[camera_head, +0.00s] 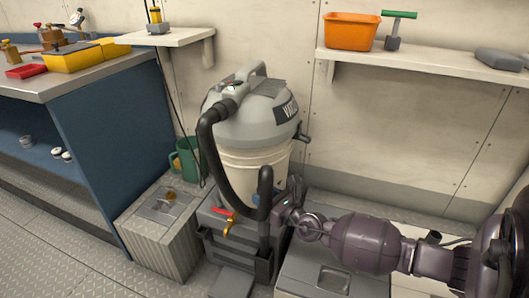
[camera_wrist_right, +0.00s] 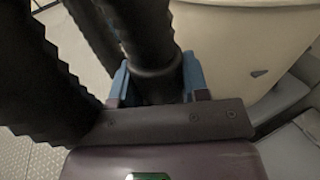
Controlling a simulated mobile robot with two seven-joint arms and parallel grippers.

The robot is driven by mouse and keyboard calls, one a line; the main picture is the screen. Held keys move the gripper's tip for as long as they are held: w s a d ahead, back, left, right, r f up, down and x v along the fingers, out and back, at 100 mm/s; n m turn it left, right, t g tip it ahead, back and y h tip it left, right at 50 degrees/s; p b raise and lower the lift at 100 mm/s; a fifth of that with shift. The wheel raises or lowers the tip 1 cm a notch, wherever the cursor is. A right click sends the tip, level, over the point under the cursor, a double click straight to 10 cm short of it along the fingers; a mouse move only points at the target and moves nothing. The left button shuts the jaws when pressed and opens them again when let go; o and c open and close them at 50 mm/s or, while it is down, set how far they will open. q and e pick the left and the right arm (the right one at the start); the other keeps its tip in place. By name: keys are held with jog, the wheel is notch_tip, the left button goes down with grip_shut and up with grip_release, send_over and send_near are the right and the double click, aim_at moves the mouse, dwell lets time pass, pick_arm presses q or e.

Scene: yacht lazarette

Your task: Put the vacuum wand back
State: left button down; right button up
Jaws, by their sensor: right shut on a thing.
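The shop vacuum (camera_head: 257,120) has a grey lid and a cream drum and stands on a dark grey crate-like base (camera_head: 215,245). Its black ribbed hose (camera_head: 212,160) loops from the lid down the front left. The black vacuum wand (camera_head: 264,215) is roughly upright in front of the drum. Its lower end is near a black bracket on the base; I cannot tell whether it sits inside. My right gripper (camera_head: 274,209) comes in from the right and is shut on the wand. In the right wrist view the blue-padded fingers (camera_wrist_right: 154,82) flank the black tube. My left gripper is out of view.
A brass tap with a red lever (camera_head: 227,222) is just left of the wand. A grey box (camera_head: 163,230) and a green watering can (camera_head: 185,160) stand left. A blue workbench (camera_head: 110,130) is far left. A shelf (camera_head: 420,68) with an orange bin (camera_head: 350,31) hangs upper right.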

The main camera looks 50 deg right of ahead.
jog(key=shift+f, duration=1.3)
jog(key=o, duration=1)
jog(key=shift+s, duration=0.1)
jog(key=shift+s, duration=0.1)
pick_arm(q)
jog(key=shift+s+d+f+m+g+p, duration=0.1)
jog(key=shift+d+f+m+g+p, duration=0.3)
jog(key=shift+p, duration=0.5)
pick_arm(e)
jog(key=s, duration=1)
jog(key=shift+s, duration=0.25)
